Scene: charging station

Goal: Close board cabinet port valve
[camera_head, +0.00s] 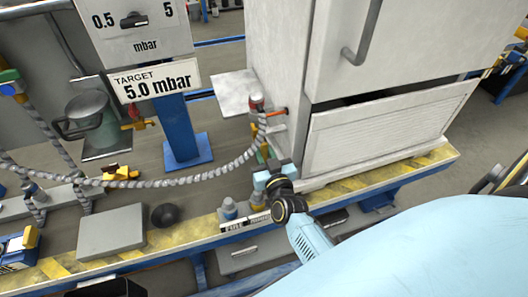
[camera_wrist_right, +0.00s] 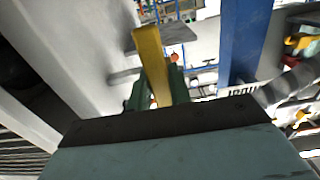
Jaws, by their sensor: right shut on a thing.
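The board cabinet (camera_head: 375,125) is white and stands at the right of the bench. A braided hose (camera_head: 200,178) runs up to a port fitting (camera_head: 257,104) at its left side. My right gripper (camera_head: 264,156) is low beside the cabinet's left edge, near the hose end. In the right wrist view, its green fingers (camera_wrist_right: 155,92) are shut on a yellow valve handle (camera_wrist_right: 150,58). The handle sticks out past the fingertips. The valve body is mostly hidden in both views. My left gripper is not in view.
A pressure gauge panel (camera_head: 145,28) with a "TARGET 5.0 mbar" sign (camera_head: 155,82) stands on a blue post (camera_head: 183,125) left of the cabinet. The yellow-striped bench edge (camera_head: 375,178) runs along the front. A grey block (camera_head: 112,232) and a dark knob (camera_head: 165,214) sit front left.

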